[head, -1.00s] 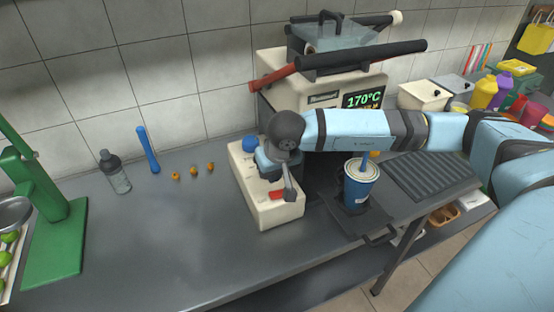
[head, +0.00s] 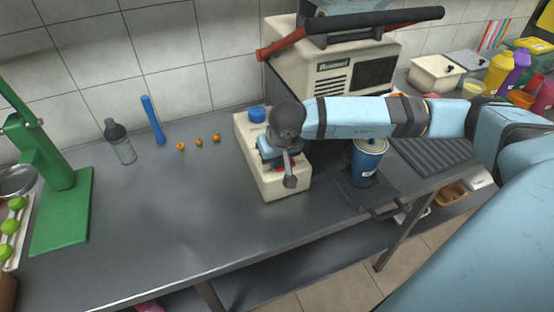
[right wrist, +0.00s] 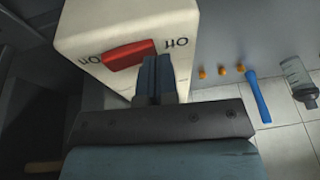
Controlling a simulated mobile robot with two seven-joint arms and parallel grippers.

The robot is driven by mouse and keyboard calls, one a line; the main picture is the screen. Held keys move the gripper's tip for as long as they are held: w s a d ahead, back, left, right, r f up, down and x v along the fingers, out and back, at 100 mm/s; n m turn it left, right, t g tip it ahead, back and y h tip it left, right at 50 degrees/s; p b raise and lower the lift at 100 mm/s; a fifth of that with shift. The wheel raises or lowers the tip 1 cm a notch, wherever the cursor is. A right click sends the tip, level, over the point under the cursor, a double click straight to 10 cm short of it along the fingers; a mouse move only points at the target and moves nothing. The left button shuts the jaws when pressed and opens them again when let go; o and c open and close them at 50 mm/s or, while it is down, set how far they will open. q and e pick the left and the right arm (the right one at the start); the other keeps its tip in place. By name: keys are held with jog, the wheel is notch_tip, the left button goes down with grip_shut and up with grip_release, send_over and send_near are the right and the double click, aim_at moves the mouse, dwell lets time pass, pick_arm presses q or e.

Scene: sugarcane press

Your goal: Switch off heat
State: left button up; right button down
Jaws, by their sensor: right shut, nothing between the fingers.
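The red rocker switch (right wrist: 129,55) sits on the face of a cream control box (head: 288,190), between the marks "On" and "Off". In the right wrist view, my right gripper (right wrist: 155,72) is shut and empty, close against the "Off" side of the red rocker. Whether it touches the rocker cannot be told. In the head view, my right gripper (head: 275,163) is over the box and partly hides the switch. The press machine (head: 312,80) stands behind; its display panel (head: 374,73) is dark. My left gripper is not in view.
A blue cup (head: 368,160) stands on the stand right of the box, under my right arm. A blue knob (head: 257,115) rises at the box's back.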

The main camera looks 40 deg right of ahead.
jog(key=shift+p, duration=0.3)
jog(key=shift+s+d+r, duration=0.15)
jog(key=shift+d+r, duration=0.1)
jog(key=shift+d, duration=0.4)
jog(key=shift+d+r, duration=0.1)
